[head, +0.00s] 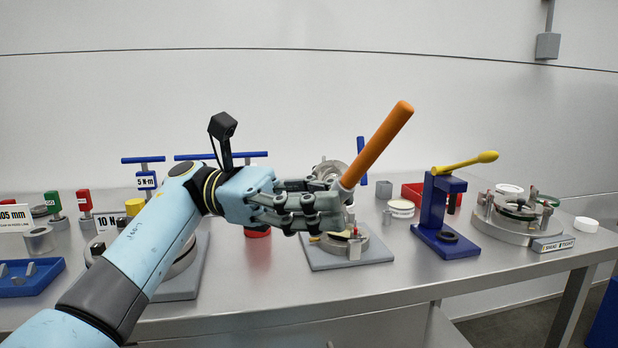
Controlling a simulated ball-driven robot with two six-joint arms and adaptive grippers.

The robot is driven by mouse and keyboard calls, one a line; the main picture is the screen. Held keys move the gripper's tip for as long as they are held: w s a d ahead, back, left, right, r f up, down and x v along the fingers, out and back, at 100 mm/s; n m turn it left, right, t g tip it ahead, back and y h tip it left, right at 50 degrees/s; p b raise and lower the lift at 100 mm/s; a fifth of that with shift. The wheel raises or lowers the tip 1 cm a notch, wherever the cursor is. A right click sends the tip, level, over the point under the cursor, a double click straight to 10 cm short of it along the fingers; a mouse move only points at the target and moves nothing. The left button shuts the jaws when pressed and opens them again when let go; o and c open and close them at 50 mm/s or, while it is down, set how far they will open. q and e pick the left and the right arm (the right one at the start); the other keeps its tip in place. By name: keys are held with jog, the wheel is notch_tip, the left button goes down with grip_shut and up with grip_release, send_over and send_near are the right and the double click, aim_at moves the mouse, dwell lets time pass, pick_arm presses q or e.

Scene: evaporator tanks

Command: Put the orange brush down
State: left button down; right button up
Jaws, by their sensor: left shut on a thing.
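The orange brush (377,146) has a long orange handle that points up and to the right. My left gripper (335,205) is shut on its lower end, at a pale collar, and holds it above the bench. The brush's lower tip is largely hidden by the fingers and the fixture behind. Below and behind the hand is a round metal fixture on a grey plate (378,252). My right gripper is not in view.
A blue stand (432,215) with a yellow tool (466,163) across its top stands right of the hand. Farther right is a round clamped fixture (513,222). A red bin (412,193) sits behind. Bare steel bench (420,280) shows along the front. A blue tray (28,277) lies far left.

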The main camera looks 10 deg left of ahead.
pick_arm(q)
jog(key=shift+w+d+f+m+g+y, duration=0.2)
jog(key=shift+f+m+g, duration=0.15)
jog(key=shift+g, duration=0.2)
jog(key=shift+w+d+f+m+g+y, duration=0.1)
jog(key=shift+f+m+g+y, duration=0.1)
jog(key=shift+m+g, duration=0.25)
jog(key=w+a+f+n+t+y, duration=0.1)
jog(key=a+f+n+t, duration=0.35)
jog(key=t, duration=0.35)
jog(key=w+a+f+n+t, duration=0.2)
jog(key=a+f+n+t, duration=0.15)
jog(key=n+t, duration=0.4)
jog(key=s+a+r+n+t+y, duration=0.5)
jog(key=s+a+t+y, duration=0.1)
jog(key=t, duration=0.3)
jog(key=shift+a+r+y, duration=0.4)
jog(key=shift+a+y, duration=0.15)
jog(key=shift+y, duration=0.05)
jog(key=shift+s, duration=0.1)
